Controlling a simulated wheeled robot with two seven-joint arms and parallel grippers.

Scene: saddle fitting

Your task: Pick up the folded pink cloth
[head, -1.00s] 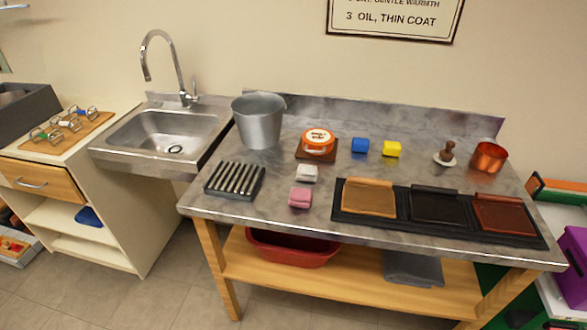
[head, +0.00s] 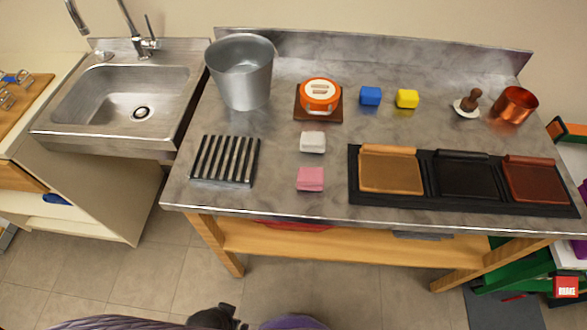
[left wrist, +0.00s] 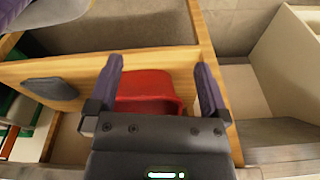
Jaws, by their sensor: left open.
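The folded pink cloth (head: 310,179) lies flat on the steel worktop (head: 290,215), close to its front edge, with a folded white cloth (head: 312,142) just behind it. Nothing touches the pink cloth. My left gripper (left wrist: 160,75) is open in the left wrist view, with nothing between its fingers. Beyond its fingers are the bench's lower shelf and a red basin (left wrist: 148,90); the pink cloth is not in that view. Dark and purple parts of mine show at the bottom edge of the head view, below the worktop. My right gripper is not in view.
A black slatted rack (head: 225,160) stands left of the pink cloth and a black tray (head: 465,203) with leather pieces lies right. Behind are a metal bucket (head: 240,75), an orange tin (head: 319,95), blue (head: 370,96) and yellow (head: 406,99) blocks, and a copper cup (head: 515,105).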

